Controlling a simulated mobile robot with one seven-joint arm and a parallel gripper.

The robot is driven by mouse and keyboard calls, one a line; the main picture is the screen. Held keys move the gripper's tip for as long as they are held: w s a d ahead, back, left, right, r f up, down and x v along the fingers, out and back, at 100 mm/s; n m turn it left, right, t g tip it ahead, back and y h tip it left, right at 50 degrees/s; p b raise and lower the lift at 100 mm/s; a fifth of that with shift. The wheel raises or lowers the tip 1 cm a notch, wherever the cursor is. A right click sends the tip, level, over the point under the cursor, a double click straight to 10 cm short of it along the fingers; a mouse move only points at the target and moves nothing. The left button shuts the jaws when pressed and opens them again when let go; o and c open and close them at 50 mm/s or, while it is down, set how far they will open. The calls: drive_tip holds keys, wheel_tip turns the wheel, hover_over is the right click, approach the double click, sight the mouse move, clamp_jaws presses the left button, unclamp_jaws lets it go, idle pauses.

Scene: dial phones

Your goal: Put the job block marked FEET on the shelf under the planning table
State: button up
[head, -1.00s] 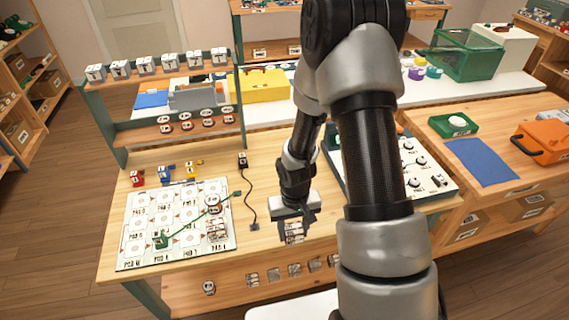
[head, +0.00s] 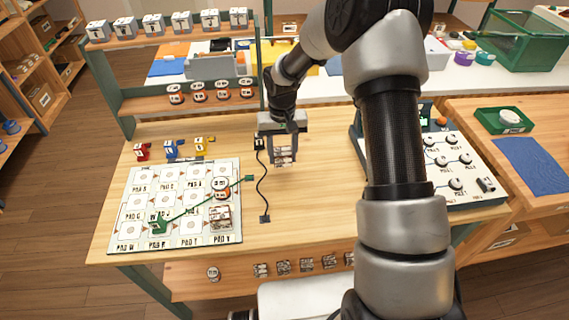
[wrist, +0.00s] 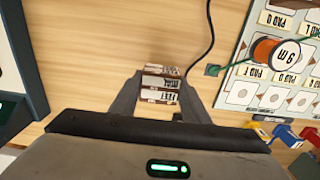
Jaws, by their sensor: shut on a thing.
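My gripper (head: 283,130) is shut on a small brown-and-white job block (head: 283,155) above the planning table (head: 310,200). In the wrist view, the block (wrist: 160,85) sits between the two fingers (wrist: 157,97); its lettering is too small to read surely. The shelf (head: 235,285) under the tabletop shows below the front edge, left of my arm. Several small blocks (head: 284,267) stand in a row on it, with a round-faced piece (head: 213,273) at their left. My gripper is far back from that shelf.
A pad board (head: 130,220) with a spool, a green cord and another block (head: 221,217) lies on the table's left. A black cable (head: 262,190) runs beside the held block. A switch panel (head: 450,165) stands right. Bare wood lies between cable and panel.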

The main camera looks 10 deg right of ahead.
sight(283, 163)
drive_tip(key=shift+f, duration=2)
drive_tip(key=shift+f, duration=0.15)
drive_tip(key=o, duration=1.1)
